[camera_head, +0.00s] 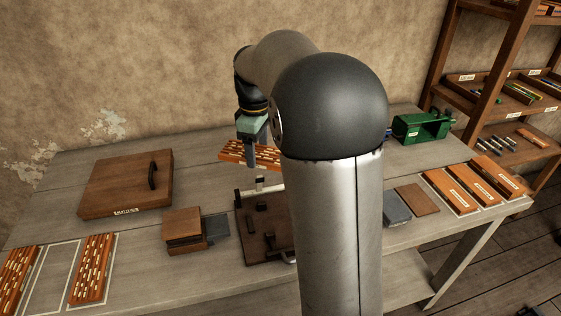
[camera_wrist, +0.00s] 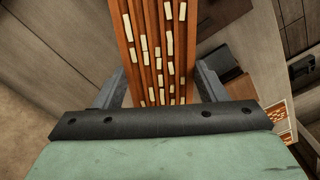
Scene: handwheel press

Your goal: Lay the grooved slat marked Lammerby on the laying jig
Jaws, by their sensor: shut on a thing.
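My gripper (camera_head: 257,141) is shut on an orange-brown grooved slat (camera_head: 238,152) with rows of pale inlaid pieces. It holds the slat in the air above the table's back part. In the wrist view the slat (camera_wrist: 157,40) lies between my gripper's two fingers (camera_wrist: 160,88) and runs away from them. No name is readable on it. A dark brown board (camera_head: 258,228) with raised black blocks and a pale bar seems to be the laying jig. It stands below and in front of the slat, apart from it, and my arm hides its right side.
Two similar slats (camera_head: 92,268) lie at the left around an empty white outline. A lidded wooden box (camera_head: 125,185) and a small wooden block (camera_head: 183,228) stand left of the board. Labelled orange pieces (camera_head: 450,190) and a green device (camera_head: 420,127) are at the right.

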